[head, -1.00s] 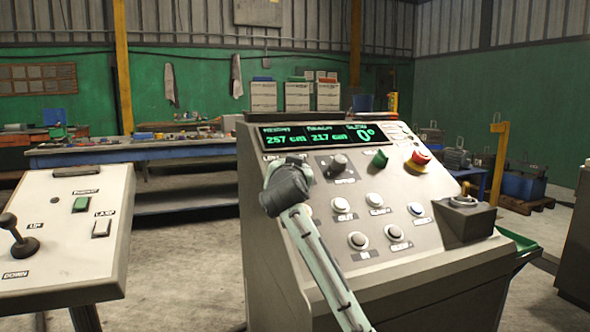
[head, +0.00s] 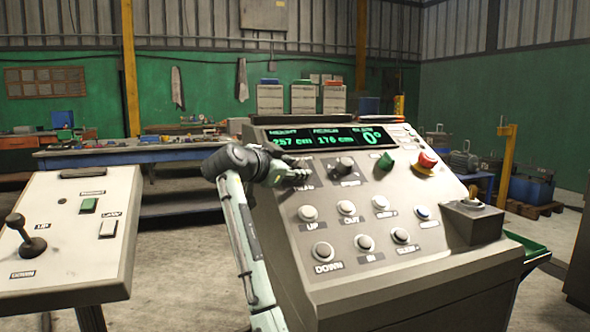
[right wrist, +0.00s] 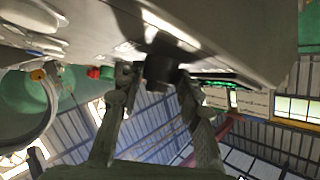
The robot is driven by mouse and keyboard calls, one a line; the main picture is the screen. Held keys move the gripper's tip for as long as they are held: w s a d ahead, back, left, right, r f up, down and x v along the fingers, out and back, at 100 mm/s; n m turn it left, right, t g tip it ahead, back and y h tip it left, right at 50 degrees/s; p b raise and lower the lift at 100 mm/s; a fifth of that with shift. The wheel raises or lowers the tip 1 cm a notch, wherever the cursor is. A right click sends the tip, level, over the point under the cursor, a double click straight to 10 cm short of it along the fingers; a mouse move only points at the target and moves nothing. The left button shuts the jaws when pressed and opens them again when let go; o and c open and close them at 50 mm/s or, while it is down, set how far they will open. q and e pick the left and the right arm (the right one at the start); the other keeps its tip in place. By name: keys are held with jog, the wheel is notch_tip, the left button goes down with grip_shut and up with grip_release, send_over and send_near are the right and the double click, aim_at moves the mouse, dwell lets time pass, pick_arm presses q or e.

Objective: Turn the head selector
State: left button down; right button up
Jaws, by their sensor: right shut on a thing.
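The head selector (right wrist: 160,68) is a dark knob at the upper left of the sloped control panel (head: 290,225). In the head view my gripper hides most of it, with its label partly showing below. My right gripper (head: 292,172) reaches in from the left with its fingers at the selector. In the right wrist view its two fingers (right wrist: 158,80) stand on either side of the knob, shut on it. My left gripper is in neither view.
A second dark selector (head: 345,166), a green knob (head: 386,160) and a red emergency button (head: 427,160) sit beside it. Several round buttons are below. A display (head: 325,138) is above. A separate console with a joystick (head: 25,235) stands left.

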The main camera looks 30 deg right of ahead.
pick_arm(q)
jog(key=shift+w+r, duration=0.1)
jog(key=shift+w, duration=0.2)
pick_arm(e)
jog(key=o, duration=1.1)
jog(key=shift+o, duration=0.2)
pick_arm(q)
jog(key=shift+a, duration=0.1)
pick_arm(e)
jog(key=shift+a, duration=0.15)
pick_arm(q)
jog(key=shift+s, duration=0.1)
pick_arm(e)
jog(key=v, duration=1.1)
jog(key=shift+s+a+r, duration=0.15)
jog(key=shift+a+r, duration=0.05)
jog(key=shift+a, duration=0.05)
